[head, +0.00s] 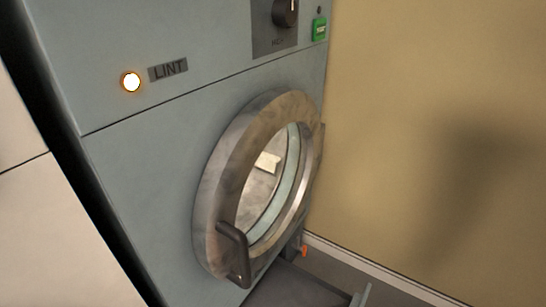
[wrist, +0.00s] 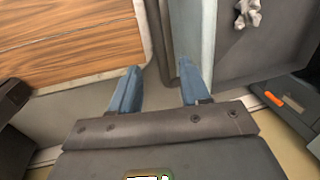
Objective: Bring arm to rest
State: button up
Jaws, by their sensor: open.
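My gripper (wrist: 158,75) shows in the wrist view with its two blue fingers apart and nothing between them. The fingertips are close to a pale upright edge and a dark bar; I cannot tell whether they touch. In the head view I cannot clearly make out the gripper. The grey-blue machine (head: 130,155) fills the left and middle of the head view. Its round metal-rimmed door (head: 222,175) has a dark handle (head: 235,255) at its lower left and looks shut.
A lit round lamp (head: 131,82) sits beside a LINT label (head: 168,69). A dark flat surface (head: 290,287) juts out below the door. The wrist view shows a dark grey panel (wrist: 270,45) with a pale grey clump (wrist: 248,12), wooden boards (wrist: 70,40) and an orange piece (wrist: 272,98).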

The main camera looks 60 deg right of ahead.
jog(key=w+a+r+n+t, duration=0.2)
jog(key=a+r+n+t, duration=0.35)
jog(key=r, duration=1.05)
jog(key=w+a+r+n+t, duration=0.25)
jog(key=a+r+n, duration=0.35)
jog(key=a+r, duration=0.7)
jog(key=w+a+r+n+t, duration=0.1)
jog(key=a+r+n+t, duration=0.4)
jog(key=r, duration=1.4)
notch_tip(320, 180, up, 13)
jog(key=d+n+p, duration=0.1)
jog(key=p, duration=1.2)
